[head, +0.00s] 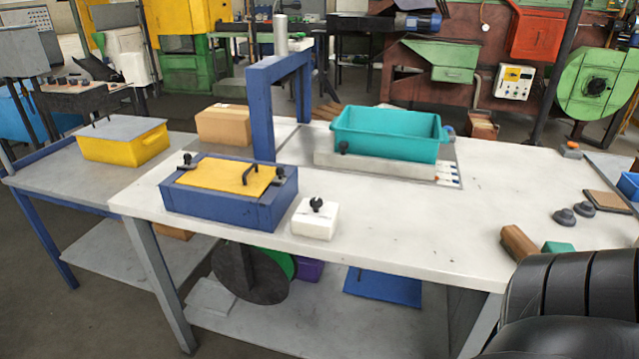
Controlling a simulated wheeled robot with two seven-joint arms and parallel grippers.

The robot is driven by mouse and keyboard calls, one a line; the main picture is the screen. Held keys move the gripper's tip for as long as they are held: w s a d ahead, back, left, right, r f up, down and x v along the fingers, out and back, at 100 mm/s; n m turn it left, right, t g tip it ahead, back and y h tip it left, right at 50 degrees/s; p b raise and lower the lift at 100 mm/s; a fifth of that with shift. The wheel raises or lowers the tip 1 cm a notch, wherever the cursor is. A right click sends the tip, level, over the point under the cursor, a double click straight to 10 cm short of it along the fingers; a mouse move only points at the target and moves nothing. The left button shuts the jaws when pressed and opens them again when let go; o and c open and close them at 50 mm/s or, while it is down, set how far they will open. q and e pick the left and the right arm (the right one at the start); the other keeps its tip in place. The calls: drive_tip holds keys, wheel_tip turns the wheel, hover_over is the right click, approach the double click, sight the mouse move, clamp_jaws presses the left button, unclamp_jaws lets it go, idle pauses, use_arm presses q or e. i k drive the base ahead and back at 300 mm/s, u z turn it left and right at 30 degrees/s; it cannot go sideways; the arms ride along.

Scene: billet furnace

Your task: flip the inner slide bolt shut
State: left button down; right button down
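A blue box (225,208) with a yellow lid (222,177) stands near the front left of the white-topped bench. The lid lies flat in the box's top and has a dark bent handle. A small black-knobbed fitting (187,161) sits at the box's left end, and another (279,173) at its right end. These look like the slide bolts. I cannot tell which is the inner one, or whether either is open or shut. A white block (315,222) with a black knob on top stands just right of the box. Neither of my grippers is in view.
A teal bin (388,137) stands behind on a grey base. A blue frame post (262,118) rises behind the box. A yellow bin (122,146) and a cardboard box (223,127) are at left.

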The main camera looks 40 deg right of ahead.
sight(280, 170)
drive_tip(key=k, duration=0.3)
drive_tip(key=z, duration=0.85)
drive_tip(key=i, duration=0.15)
drive_tip(key=z, duration=0.05)
